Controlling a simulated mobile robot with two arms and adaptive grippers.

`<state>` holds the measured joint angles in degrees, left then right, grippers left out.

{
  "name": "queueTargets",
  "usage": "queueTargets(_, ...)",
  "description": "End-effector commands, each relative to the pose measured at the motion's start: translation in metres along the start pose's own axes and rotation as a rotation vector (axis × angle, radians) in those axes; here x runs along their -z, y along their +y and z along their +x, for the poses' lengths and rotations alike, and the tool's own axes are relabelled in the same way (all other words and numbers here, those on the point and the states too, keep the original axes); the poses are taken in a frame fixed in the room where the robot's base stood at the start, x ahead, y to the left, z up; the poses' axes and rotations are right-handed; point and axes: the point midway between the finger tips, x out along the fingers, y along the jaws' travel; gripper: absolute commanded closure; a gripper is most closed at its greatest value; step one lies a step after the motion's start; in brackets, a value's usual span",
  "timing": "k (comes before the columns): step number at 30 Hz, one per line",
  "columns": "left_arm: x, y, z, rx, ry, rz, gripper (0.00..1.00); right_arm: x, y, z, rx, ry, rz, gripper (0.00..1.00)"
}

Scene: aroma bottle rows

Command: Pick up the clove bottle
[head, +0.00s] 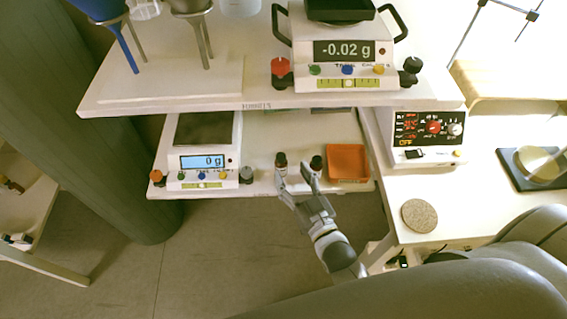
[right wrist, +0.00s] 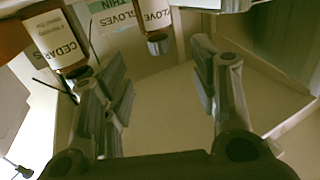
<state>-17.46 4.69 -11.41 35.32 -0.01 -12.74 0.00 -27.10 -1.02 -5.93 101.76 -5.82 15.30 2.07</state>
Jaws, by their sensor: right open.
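Two small dark-capped brown bottles stand on the lower shelf in the head view. The clove bottle (head: 281,159) appears to be the left one and the cedar bottle (head: 316,162) the right one. My right gripper (head: 298,176) is open and reaches toward them from the front, its fingers overlapping their lower parts. In the right wrist view, the clove bottle (right wrist: 156,25) shows beyond the gap between the open fingers (right wrist: 153,85). The cedar bottle (right wrist: 58,42) is beyond the left-hand finger. Neither bottle is held. My left gripper is not in view.
An orange tray (head: 347,162) sits right of the bottles. A scale (head: 203,160) stands to their left. The upper shelf (head: 180,90) above carries a larger scale (head: 343,50). A hotplate device (head: 428,137) and a cork disc (head: 419,215) are on the right bench.

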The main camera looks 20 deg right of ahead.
Motion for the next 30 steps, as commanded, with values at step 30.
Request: queueTargets(30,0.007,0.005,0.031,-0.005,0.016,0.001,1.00,0.002,-0.002,0.076,0.001,-0.004,-0.001,0.59)
